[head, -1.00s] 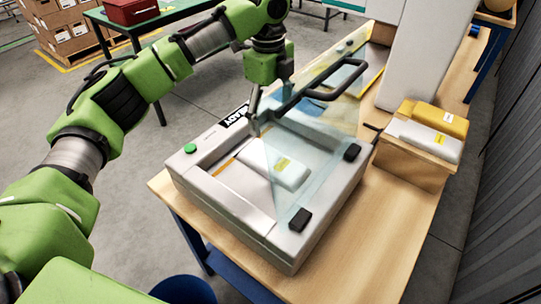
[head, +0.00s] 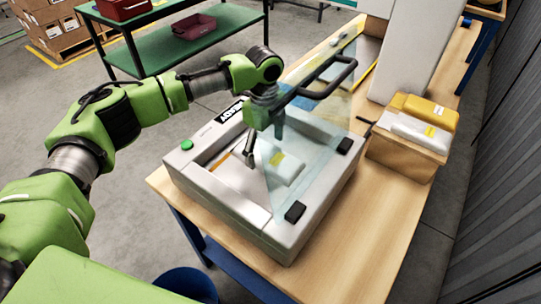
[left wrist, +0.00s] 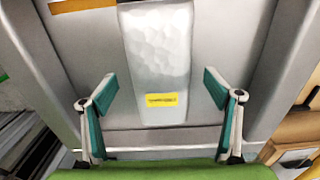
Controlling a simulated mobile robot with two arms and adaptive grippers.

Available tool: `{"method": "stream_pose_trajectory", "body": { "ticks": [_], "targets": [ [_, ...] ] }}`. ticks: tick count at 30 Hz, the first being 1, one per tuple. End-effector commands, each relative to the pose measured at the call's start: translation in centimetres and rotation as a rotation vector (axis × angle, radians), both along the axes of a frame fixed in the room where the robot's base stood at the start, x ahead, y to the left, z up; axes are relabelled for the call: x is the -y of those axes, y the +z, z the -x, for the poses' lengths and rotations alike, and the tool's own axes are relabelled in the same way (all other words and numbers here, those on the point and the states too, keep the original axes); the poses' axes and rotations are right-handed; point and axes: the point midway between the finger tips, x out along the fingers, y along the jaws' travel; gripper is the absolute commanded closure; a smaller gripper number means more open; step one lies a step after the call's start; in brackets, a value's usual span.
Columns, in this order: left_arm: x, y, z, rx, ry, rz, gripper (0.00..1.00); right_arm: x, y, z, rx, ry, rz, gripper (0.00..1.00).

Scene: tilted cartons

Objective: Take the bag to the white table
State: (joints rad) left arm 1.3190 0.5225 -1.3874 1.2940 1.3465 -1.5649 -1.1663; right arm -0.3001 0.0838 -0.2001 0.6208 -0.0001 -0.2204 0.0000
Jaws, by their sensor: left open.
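The white bag (head: 288,167) with a yellow label lies in the recessed bed of a grey machine, partly hidden by my left gripper. My left gripper (head: 263,150) is open, pointing down over the bed beside the clear raised lid. In the left wrist view the pale, dimpled bag (left wrist: 160,55) lies lengthwise, its labelled end between the open fingers (left wrist: 160,88), with a gap on each side. My right gripper is not in view. I cannot make out a white table for certain.
The machine (head: 235,213) stands on a wooden bench (head: 365,235). Its clear lid has a black handle (head: 325,80). A wooden box (head: 400,155) to the right holds a white and a yellow bag. A green table (head: 215,45) with red bins stands behind. Grey floor lies open at left.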

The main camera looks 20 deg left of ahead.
Motion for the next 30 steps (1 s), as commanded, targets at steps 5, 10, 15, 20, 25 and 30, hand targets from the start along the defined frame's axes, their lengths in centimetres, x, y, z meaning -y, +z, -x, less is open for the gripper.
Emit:
{"method": "stream_pose_trajectory", "body": {
  "ticks": [5,10,15,20,25,30],
  "targets": [
    [0.0,-1.2,0.0,0.001,-0.001,0.000,0.18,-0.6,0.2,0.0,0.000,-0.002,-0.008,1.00],
    [0.0,-1.3,0.0,0.001,-0.002,0.000,0.18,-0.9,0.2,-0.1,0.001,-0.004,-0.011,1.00],
    [0.0,-1.3,0.0,0.001,-0.001,0.000,0.57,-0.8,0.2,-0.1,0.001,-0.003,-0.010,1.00],
    [0.1,-1.2,0.0,0.002,-0.001,0.001,0.62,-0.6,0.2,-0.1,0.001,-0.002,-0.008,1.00],
    [0.1,-1.1,0.0,0.002,-0.001,0.001,0.62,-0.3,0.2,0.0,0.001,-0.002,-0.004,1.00],
    [0.1,0.8,-0.1,0.006,-0.001,0.002,0.62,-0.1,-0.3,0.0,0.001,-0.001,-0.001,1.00]
  ]
}}
